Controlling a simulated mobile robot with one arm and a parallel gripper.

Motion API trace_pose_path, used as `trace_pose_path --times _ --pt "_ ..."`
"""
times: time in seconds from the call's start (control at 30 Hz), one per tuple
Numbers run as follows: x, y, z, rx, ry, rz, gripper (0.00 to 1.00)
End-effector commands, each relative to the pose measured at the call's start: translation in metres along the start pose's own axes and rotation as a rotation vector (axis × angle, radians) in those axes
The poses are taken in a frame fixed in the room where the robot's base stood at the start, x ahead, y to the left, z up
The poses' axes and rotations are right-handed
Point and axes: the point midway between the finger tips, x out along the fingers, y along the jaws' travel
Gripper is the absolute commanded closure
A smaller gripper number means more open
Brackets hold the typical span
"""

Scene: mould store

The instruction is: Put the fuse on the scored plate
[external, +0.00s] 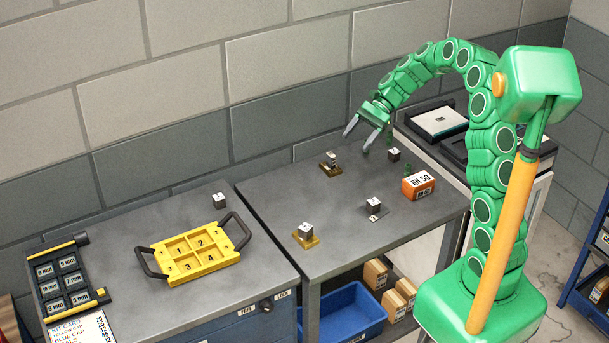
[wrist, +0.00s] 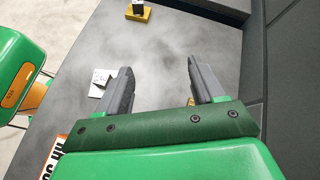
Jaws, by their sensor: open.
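My gripper (external: 358,140) is open and empty above the far part of the middle table; its two fingers also show in the wrist view (wrist: 158,68). I cannot tell for sure which small piece is the fuse or which plate is scored. A small grey piece (external: 332,157) stands on a brass plate (external: 331,170), below and left of the fingers. A dark block (external: 305,229) stands on a brass plate (external: 306,241) near the front left. Another dark block (external: 374,204) is on a grey plate (external: 378,215). A loose dark block (external: 393,154) lies right of the fingers.
A yellow tray (external: 194,256) with black handles and a dark block (external: 220,200) are on the left bench. The wall is close behind. The table centre is clear.

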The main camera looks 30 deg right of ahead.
Motion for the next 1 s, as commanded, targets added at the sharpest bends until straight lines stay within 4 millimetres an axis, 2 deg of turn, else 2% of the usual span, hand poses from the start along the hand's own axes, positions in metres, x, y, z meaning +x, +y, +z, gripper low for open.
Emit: trace_pose_path --times 0.1,0.43,0.7,1.0 --pt "0.006 0.018 0.028 -0.078 0.037 0.052 0.32" --pt "0.015 0.076 0.084 -0.284 0.144 0.194 0.32" --pt "0.017 0.130 0.114 -0.440 0.238 0.315 0.32" --pt "0.014 0.194 0.137 -0.595 0.340 0.453 0.32"
